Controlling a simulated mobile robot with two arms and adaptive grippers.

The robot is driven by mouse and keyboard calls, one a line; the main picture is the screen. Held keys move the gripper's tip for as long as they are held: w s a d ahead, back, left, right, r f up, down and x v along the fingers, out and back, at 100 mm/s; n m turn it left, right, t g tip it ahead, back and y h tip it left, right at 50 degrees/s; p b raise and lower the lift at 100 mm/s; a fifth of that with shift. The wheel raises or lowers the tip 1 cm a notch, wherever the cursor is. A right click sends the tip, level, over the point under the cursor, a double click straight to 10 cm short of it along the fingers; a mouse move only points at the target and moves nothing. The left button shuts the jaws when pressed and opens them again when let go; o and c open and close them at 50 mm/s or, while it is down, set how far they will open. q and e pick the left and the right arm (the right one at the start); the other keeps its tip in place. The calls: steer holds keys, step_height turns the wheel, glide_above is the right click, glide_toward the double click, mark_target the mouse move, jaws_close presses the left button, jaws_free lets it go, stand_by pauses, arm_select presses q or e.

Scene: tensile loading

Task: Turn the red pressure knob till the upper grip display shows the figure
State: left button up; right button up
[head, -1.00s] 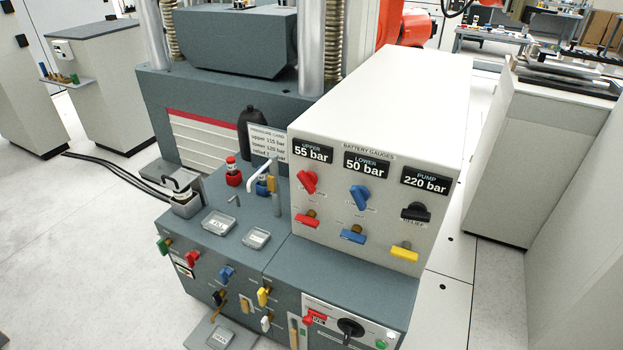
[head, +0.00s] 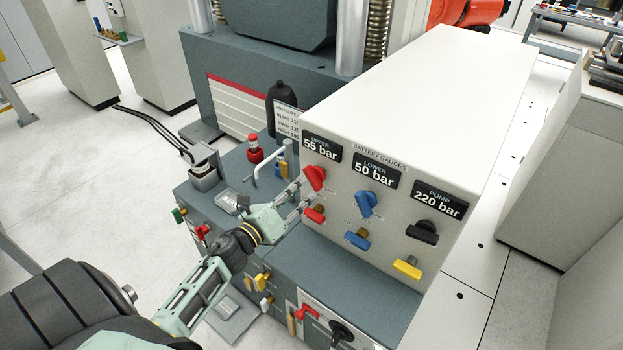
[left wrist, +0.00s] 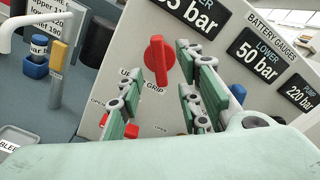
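The red pressure knob (head: 315,177) is on the front of the white gauge box, under the upper grip display (head: 321,147), which reads 55 bar. In the left wrist view the red knob (left wrist: 158,60) stands roughly upright above a partly hidden "GRIP" label. My left gripper (head: 300,197) is in front of the box, just below and left of the knob. Its fingers are apart in the left wrist view (left wrist: 162,85), with the knob beyond their tips; I see no clear contact. My right gripper is not in view.
A red handle (head: 314,213) sits close below the knob. A blue knob (head: 367,204) and black knob (head: 422,231) are to the right. The lower display (head: 373,174) reads 50 bar, the pump display (head: 439,198) 220 bar. A bent metal handle (head: 268,165) stands at left.

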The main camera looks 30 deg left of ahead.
mark_target(310, 181)
arm_select(q)
steer(key=w, duration=0.5)
steer(key=shift+w+d, duration=0.2)
steer(key=shift+f, duration=0.1)
jaws_close()
